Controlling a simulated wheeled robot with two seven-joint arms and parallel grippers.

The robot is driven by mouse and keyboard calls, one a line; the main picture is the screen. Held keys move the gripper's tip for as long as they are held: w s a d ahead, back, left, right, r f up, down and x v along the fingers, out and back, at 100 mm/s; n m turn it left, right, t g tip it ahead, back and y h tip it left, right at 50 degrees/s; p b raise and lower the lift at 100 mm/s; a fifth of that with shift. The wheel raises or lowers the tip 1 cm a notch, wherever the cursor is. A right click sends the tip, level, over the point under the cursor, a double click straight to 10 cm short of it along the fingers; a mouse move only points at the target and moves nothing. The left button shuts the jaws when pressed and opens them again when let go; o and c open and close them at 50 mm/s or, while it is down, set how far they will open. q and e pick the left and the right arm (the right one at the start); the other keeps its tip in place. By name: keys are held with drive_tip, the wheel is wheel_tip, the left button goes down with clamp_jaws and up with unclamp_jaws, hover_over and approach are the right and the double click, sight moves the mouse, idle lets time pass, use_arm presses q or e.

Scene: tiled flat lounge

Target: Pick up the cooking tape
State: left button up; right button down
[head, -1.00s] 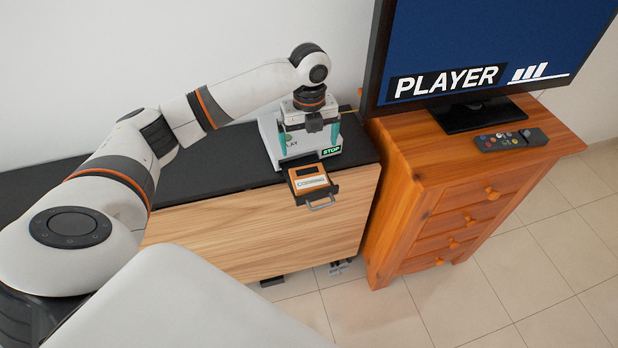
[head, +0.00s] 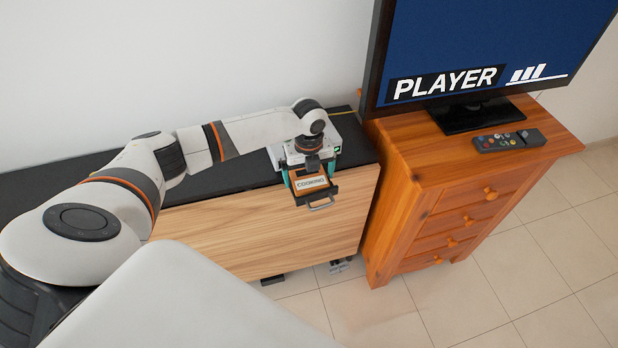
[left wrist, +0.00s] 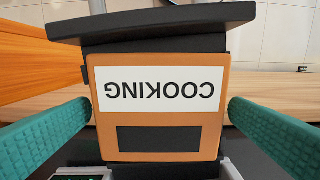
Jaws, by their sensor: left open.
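The cooking tape (head: 311,184) is an orange cassette with a white label reading COOKING. It lies in the black pulled-out tray (head: 322,202) of the white player (head: 338,140) on the black cabinet top. In the left wrist view the tape (left wrist: 158,140) fills the middle, its label upside down, with the tray's dark front (left wrist: 150,20) beyond it. My left gripper (head: 312,187) is open above the tape. Its green fingers stand on either side of the tape, with a gap on each side in the left wrist view. My right gripper is not in view.
The player stands on a wooden cabinet (head: 250,235) with a black top, against a white wall. To the right, an orange wooden drawer chest (head: 430,200) carries a television (head: 490,60) and a remote (head: 508,140). The tiled floor (head: 480,300) in front is clear.

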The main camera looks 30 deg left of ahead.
use_arm(q)
drive_tip(key=shift+c, duration=0.3)
drive_tip(key=c, duration=0.8)
